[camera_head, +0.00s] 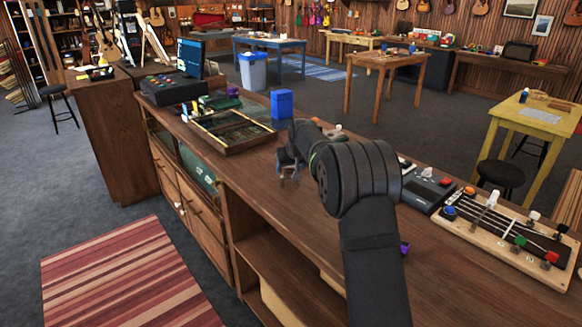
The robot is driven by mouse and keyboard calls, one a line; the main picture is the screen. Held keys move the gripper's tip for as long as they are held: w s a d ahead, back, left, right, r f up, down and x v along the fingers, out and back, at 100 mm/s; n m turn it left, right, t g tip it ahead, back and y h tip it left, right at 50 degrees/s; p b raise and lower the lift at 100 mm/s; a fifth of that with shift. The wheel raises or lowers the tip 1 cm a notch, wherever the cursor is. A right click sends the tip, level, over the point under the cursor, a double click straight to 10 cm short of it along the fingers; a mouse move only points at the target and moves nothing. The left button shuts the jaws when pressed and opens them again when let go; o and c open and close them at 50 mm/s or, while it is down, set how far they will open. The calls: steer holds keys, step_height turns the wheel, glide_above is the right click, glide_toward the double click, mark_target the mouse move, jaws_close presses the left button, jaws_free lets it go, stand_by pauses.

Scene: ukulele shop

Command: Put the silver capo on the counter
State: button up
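My gripper (289,172) hangs low over the wooden counter (330,222), near its middle. A small grey shape shows at its fingertips, too small to tell whether it is a silver capo or part of the fingers. I cannot tell whether the fingers are open or shut. A wooden board with dark strips (506,240) lies on the counter at the right and bears several small coloured pieces. A whitish piece (493,198) stands on it; I cannot tell if it is a capo. My arm hides part of the counter.
A divided wooden tray (232,131) and a blue box (281,104) stand behind my gripper. A grey device (428,189) lies right of my arm. A small purple thing (404,248) is beside my arm. The counter left and front of my gripper is bare.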

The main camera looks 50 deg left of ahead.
steer(key=shift+r, duration=0.25)
steer(key=v, duration=1.1)
steer(key=shift+d+r, duration=0.25)
steer(key=shift+r, duration=0.05)
steer(key=x, duration=1.2)
steer(key=shift+s, duration=0.1)
steer(key=shift+r, duration=1.5)
